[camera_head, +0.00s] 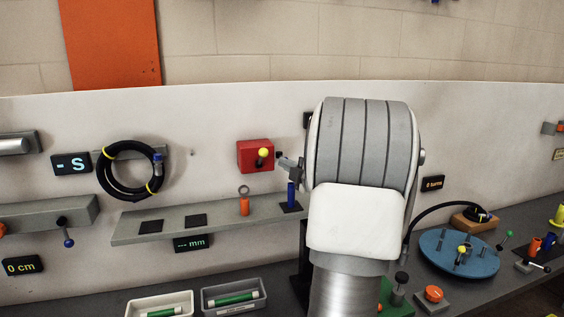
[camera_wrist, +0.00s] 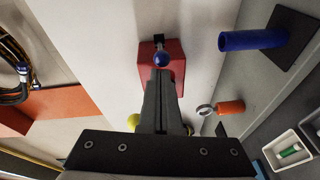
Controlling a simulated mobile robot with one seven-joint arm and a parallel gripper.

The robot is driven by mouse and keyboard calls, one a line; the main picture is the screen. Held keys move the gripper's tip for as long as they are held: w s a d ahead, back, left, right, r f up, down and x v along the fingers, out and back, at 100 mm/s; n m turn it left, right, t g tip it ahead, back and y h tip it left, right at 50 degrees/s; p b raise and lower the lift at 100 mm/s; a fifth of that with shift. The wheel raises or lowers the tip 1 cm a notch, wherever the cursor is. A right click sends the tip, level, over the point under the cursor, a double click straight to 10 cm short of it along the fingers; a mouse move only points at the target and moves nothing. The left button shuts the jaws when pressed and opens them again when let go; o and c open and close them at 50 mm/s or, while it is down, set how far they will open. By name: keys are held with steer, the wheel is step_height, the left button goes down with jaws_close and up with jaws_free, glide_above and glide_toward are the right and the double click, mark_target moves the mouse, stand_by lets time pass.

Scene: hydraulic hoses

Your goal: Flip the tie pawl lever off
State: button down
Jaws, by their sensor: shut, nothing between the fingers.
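A red box (camera_head: 249,151) with a yellow-knobbed lever (camera_head: 264,153) is on the white wall panel. No label names the tie pawl lever, so I cannot tell for sure which lever it is. My gripper (camera_head: 284,161) is just right of the yellow knob; the arm hides what lies behind. In the wrist view my gripper (camera_wrist: 161,76) is shut and empty over the red box (camera_wrist: 173,55). A blue knob (camera_wrist: 162,58) shows just beyond the fingertips. The yellow knob (camera_wrist: 134,121) is beside the fingers at lower left. Contact with either knob is unclear.
A grey shelf (camera_head: 130,229) below holds an orange cylinder with a ring (camera_head: 244,205) and a blue cylinder (camera_head: 291,193). A coiled black hose (camera_head: 108,170) hangs at left. Two trays (camera_head: 233,296) and a blue disc (camera_head: 455,262) are on the bench.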

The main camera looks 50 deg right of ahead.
steer(key=d+n+y, duration=0.1)
steer(key=y, duration=0.1)
steer(key=s+d+n+y+p, duration=0.1)
steer(key=d+n+y, duration=0.1)
steer(key=y, duration=0.1)
steer(key=shift+s+d+t, duration=0.15)
steer(key=shift+d+t, duration=0.05)
steer(key=shift+t, duration=0.1)
steer(key=shift+s, duration=0.1)
